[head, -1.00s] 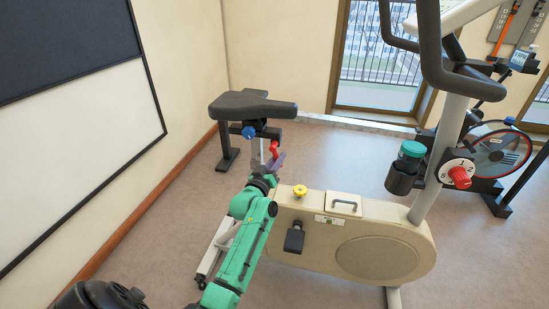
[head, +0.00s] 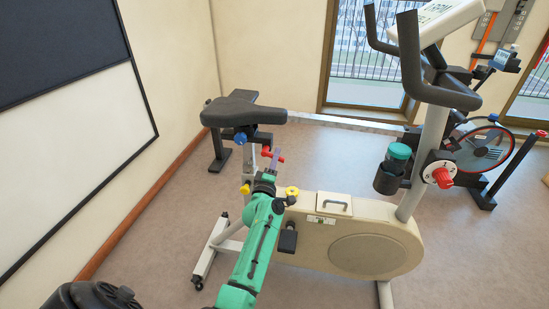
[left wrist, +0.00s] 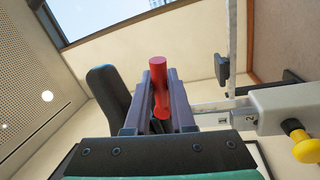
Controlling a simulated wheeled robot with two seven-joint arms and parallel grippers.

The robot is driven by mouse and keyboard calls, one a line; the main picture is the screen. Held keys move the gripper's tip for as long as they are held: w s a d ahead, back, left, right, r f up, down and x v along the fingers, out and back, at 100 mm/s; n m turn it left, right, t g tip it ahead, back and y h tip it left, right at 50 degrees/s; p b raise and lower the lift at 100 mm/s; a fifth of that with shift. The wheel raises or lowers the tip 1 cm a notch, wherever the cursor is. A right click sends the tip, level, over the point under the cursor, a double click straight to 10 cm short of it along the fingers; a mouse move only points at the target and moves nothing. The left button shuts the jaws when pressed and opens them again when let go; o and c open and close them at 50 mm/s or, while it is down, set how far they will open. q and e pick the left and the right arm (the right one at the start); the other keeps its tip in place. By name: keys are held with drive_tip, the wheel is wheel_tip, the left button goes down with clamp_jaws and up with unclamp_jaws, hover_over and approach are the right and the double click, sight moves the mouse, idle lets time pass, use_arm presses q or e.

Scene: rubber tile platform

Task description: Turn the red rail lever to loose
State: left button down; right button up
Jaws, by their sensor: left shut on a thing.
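The red rail lever (head: 267,152) is under the saddle of a cream exercise bike, at the seat rail. My left gripper (head: 274,163) is at the lever, with its green arm reaching up from below. In the left wrist view the red lever (left wrist: 158,80) stands between the two grey fingers, which are shut on it. Its far end sticks out past the fingertips. The fingers and wrist hide part of the lever and its pivot in the head view. My right gripper is not in view.
The black saddle (head: 243,109) is just above the gripper, with a blue knob (head: 240,138) below it. A yellow knob (head: 245,188) is left of my wrist and another yellow knob (head: 292,191) is right of it. The bike body (head: 372,242) stands to the right.

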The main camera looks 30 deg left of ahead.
use_arm(q)
drive_tip(key=shift+r+n+y+p, duration=0.15)
drive_tip(key=shift+r+n+p, duration=0.1)
drive_tip(key=shift+n, duration=0.5)
drive_tip(key=shift+r+n+y+p, duration=0.15)
drive_tip(key=shift+r+n, duration=0.1)
drive_tip(key=shift+n, duration=0.8)
drive_tip(key=c, duration=0.8)
unclamp_jaws()
drive_tip(key=shift+o, duration=0.2)
drive_tip(key=shift+s+d, duration=0.1)
drive_tip(key=p+v, duration=0.2)
drive_tip(key=v, duration=1.2)
drive_tip(key=shift+s, duration=0.2)
drive_tip(key=shift+d+r, duration=0.1)
